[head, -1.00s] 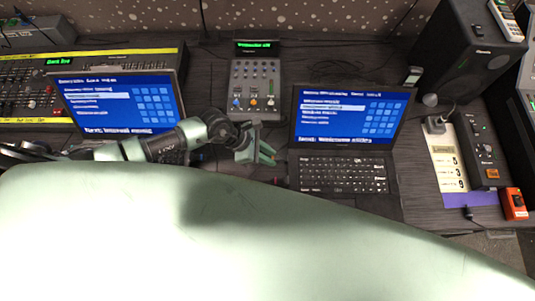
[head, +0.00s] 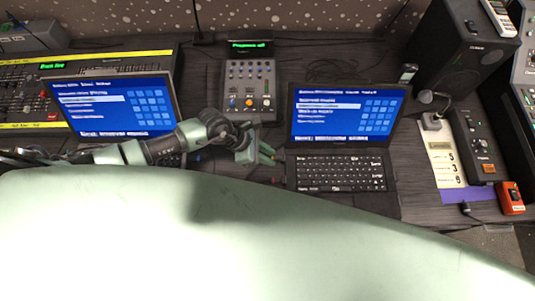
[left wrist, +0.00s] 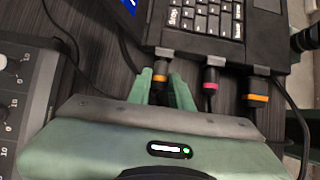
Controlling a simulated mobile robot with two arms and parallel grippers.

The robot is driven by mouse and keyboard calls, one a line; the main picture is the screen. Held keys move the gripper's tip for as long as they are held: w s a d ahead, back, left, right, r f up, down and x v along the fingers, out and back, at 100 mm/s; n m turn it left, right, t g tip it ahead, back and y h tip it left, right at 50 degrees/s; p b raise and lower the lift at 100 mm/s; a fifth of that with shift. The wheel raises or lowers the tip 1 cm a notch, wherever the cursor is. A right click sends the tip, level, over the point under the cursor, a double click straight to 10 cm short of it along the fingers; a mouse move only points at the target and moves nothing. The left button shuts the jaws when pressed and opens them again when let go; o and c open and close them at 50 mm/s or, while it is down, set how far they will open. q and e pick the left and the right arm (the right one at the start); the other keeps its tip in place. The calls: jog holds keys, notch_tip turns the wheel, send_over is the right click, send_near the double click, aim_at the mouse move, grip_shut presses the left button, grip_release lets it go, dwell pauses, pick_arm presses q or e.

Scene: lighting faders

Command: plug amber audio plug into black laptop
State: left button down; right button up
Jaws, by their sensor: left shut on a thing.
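The black laptop (head: 340,172) stands open with a blue screen, right of centre in the head view. Its keyboard side edge shows at the top of the left wrist view (left wrist: 202,45). My left gripper (head: 268,153) is beside the laptop's left edge. In the left wrist view its green fingers (left wrist: 162,82) are shut around a dark plug with an amber ring (left wrist: 160,77). The plug's front end is at the laptop's edge; I cannot tell how deep it sits. My right gripper is not in view.
A pink-ringed plug (left wrist: 210,85) and another orange-ringed plug (left wrist: 257,97) are beside the held one at the laptop's edge. A small fader mixer (head: 249,85) stands behind my gripper. A second laptop (head: 115,105) is at left, a speaker (head: 465,50) at right.

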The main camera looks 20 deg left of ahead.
pick_arm(q)
jog(key=shift+d, duration=0.3)
dwell(0.9)
jog(key=c, duration=1.2)
grip_release()
jog(key=shift+d, duration=0.1)
jog(key=shift+a+r, duration=0.2)
jog(key=shift+a, duration=0.1)
jog(key=b+v, duration=0.1)
jog(key=v, duration=0.5)
jog(key=shift+r, duration=0.15)
jog(key=shift+s+a+r, duration=0.1)
jog(key=shift+a+r, duration=0.05)
jog(key=shift+r, duration=0.3)
